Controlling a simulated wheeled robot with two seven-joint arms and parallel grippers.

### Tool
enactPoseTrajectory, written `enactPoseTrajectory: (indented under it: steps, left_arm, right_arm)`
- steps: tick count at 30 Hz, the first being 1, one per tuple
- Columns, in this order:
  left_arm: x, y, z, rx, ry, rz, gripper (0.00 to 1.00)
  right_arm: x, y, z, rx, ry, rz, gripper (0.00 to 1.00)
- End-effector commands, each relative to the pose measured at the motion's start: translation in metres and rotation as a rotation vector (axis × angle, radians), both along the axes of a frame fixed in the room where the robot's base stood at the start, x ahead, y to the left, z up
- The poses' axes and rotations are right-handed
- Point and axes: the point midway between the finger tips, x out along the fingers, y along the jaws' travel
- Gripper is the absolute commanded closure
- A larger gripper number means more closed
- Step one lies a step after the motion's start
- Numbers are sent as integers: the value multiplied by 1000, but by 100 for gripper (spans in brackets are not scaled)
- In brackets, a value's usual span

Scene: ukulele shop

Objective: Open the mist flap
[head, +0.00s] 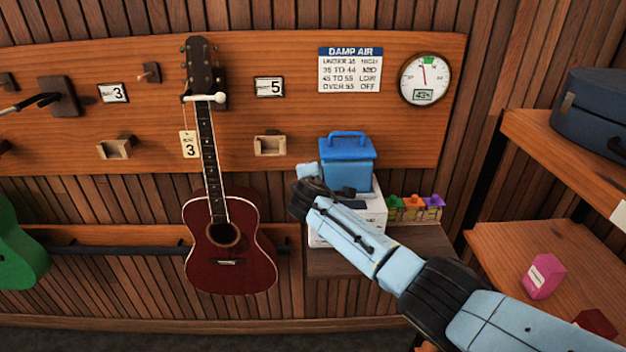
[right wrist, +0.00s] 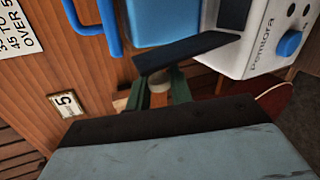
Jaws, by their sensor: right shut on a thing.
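The humidifier has a white body (head: 372,213) and a blue tank with a handle (head: 347,160); it stands on a small wooden shelf. In the right wrist view its white body (right wrist: 262,50) shows a blue knob (right wrist: 289,43). The dark mist flap (right wrist: 186,53) sticks out from the humidifier beside the tank. My right gripper (right wrist: 160,87) is at the flap, with its fingers closed around a small pale part under the flap's edge. My left gripper is out of view.
A red ukulele (head: 232,245) hangs on the wall close left of my right gripper. Small coloured packets (head: 415,207) stand right of the humidifier. A gauge (head: 425,79) reading 43% and a damp air chart (head: 350,70) are above. Shelves (head: 560,260) stand at right.

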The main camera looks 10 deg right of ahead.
Motion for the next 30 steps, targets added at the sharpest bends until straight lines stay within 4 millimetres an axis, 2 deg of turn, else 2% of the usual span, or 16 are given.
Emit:
enactPoseTrajectory:
  steps: [2, 3, 6, 20, 30]
  left_arm:
    - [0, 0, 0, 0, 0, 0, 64]
    - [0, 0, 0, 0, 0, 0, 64]
    - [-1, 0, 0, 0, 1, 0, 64]
    - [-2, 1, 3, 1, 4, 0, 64]
    - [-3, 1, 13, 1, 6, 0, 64]
  right_arm:
    - [0, 3, 1, 5, -2, 6, 100]
    - [0, 3, 1, 5, -2, 6, 73]
    - [0, 2, 1, 4, -2, 4, 60]
    - [-7, 2, 2, 2, 0, 1, 60]
    - [-42, 9, 18, 4, -1, 3, 60]
